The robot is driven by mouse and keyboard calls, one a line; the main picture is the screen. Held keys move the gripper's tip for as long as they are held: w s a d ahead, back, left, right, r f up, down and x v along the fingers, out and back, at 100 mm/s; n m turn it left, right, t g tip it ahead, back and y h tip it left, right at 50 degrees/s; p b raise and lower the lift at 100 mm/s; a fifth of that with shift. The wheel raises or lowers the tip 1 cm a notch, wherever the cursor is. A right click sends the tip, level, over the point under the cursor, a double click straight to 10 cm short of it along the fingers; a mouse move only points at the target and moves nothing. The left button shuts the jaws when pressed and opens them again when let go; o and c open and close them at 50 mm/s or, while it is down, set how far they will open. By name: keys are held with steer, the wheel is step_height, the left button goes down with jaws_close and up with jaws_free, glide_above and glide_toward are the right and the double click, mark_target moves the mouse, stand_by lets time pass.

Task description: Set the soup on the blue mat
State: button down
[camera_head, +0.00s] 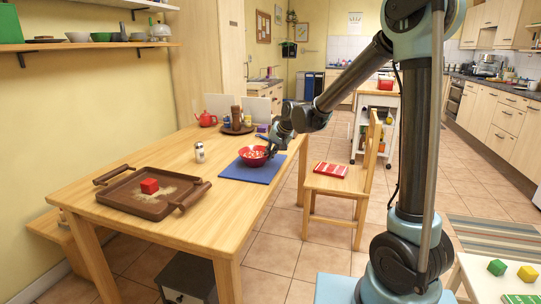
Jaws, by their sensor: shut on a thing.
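The soup is in a red bowl (252,158) with pale and red contents. The bowl is at the blue mat (237,173), over its far part; whether it touches the mat or hangs just above it I cannot tell. The mat lies flat on the wooden table near its right edge. My gripper (271,150) comes down at the bowl's right rim and is shut on it. The fingertips are small and partly hidden by the bowl and gripper body.
A shaker (199,152) stands left of the mat. A red teapot (206,119) and a round tray (236,131) are at the back. A chair (345,185) stands right of the table.

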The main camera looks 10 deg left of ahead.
steer(key=c, duration=1.8)
jaws_free()
steer(key=shift+o, duration=0.2)
steer(key=v, duration=1.2)
steer(key=s+d+f+h, duration=0.1)
steer(key=s+d, duration=0.3)
steer(key=d, duration=0.9)
steer(key=s+d+f+h, duration=0.1)
steer(key=s+d+f, duration=0.4)
steer(key=s+d, duration=0.3)
steer(key=s+d+f+g+h, duration=0.1)
steer(key=s+d+f, duration=0.3)
steer(key=s+d, duration=0.4)
steer(key=s+d+f+m+h, duration=0.1)
steer(key=s+d+f+h, duration=0.1)
steer(key=s+d+f, duration=0.3)
steer(key=s+d, duration=0.3)
steer(key=d, duration=0.1)
steer(key=shift+s+d+f+g+h, duration=0.15)
steer(key=shift+d+f+g+h, duration=0.15)
steer(key=shift+d, duration=0.05)
